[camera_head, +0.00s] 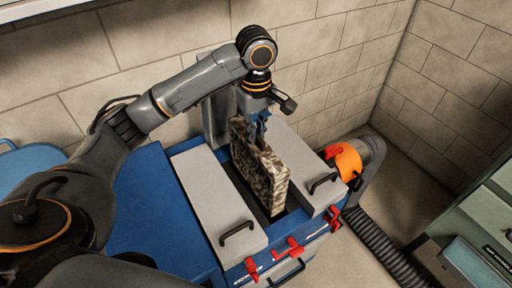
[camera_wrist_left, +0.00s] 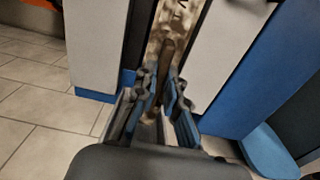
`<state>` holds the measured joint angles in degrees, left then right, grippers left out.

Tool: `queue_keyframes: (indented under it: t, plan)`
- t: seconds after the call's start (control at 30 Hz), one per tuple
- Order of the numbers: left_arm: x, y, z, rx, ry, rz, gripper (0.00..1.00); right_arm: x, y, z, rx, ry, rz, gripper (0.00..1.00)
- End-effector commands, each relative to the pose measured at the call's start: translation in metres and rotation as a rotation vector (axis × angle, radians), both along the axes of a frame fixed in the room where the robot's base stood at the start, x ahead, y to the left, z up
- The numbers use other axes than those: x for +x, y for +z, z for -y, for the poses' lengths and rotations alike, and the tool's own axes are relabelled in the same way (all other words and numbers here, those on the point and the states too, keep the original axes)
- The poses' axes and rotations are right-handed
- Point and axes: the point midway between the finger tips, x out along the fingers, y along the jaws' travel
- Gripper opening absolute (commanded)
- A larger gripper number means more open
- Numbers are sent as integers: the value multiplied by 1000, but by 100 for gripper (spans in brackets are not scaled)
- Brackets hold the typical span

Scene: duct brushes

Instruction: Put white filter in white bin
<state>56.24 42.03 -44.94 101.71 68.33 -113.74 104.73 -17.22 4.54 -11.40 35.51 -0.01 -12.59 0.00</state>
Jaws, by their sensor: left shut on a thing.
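A filter (camera_head: 262,175), pale and mottled with brown-grey dirt, stands upright in the open slot of a blue machine (camera_head: 160,225). Its upper part is above the slot and its lower part is hidden inside. My left gripper (camera_head: 259,124) is shut on the filter's top edge at the back end. In the left wrist view the fingers (camera_wrist_left: 160,105) sit either side of the filter's narrow edge (camera_wrist_left: 176,28). No white bin shows in either view. My right gripper is not in view.
Grey lids (camera_head: 215,200) with black handles flank the slot. Red latches (camera_head: 290,247) are on the machine's front. An orange-collared duct (camera_head: 348,162) and black hose (camera_head: 385,250) stand at right. A blue rounded object (camera_head: 30,160) is at left. A block wall is close behind.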

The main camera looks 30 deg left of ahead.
Motion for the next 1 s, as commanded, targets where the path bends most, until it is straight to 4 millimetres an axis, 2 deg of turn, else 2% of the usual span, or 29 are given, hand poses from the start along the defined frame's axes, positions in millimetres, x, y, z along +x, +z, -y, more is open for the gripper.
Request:
queue_keyframes:
  t: [0.03, 0.1, 0.3, 0.57, 1.0]
  plan:
    - [1, 16, 0, 0, 0, 7, 0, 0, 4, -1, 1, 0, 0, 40]
    - [1, 33, 0, 1, -1, 6, 0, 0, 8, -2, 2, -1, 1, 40]
    - [1, 69, -1, 2, 1, 5, 0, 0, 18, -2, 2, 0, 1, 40]
    - [0, 91, 0, 0, 1, 1, 0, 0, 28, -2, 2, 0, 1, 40]
    - [0, 125, 0, -1, 0, 1, 0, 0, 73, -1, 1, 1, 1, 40]
